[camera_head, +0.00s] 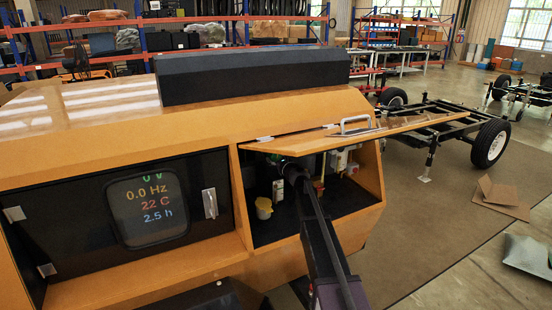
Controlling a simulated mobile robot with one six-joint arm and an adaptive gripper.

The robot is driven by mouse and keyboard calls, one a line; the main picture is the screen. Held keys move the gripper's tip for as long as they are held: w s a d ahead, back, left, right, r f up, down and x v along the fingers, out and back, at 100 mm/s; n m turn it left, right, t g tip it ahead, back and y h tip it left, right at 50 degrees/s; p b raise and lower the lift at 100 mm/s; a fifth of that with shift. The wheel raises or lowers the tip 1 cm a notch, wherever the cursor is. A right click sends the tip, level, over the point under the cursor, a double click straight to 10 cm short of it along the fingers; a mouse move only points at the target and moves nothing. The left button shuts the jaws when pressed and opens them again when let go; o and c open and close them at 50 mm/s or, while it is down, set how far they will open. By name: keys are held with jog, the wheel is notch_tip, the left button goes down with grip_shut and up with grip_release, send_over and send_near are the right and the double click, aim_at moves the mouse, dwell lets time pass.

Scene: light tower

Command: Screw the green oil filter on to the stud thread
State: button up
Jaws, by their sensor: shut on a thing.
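My gripper (290,170) reaches into the open compartment of the orange machine and is small and dark in this view. It is shut on the green oil filter (275,159), of which only a small green patch shows at the upper left of the gripper, under the compartment's top edge. The stud thread is hidden in the shadow behind the filter and gripper, so I cannot tell whether the filter touches it. My dark arm runs from the bottom of the view up into the compartment.
The orange hatch door (350,133) with a metal handle is raised above the compartment. A yellow-topped container (264,208) stands at the left inside. A closed panel with a display (150,205) is to the left. A wheeled trailer frame (450,128) stands behind right.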

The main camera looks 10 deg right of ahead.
jog(key=shift+w, duration=0.15)
jog(key=shift+m, duration=2.5)
jog(key=shift+m, duration=0.3)
jog(key=shift+w+m, duration=0.1)
jog(key=shift+m, duration=2.2)
jog(key=o, duration=1.1)
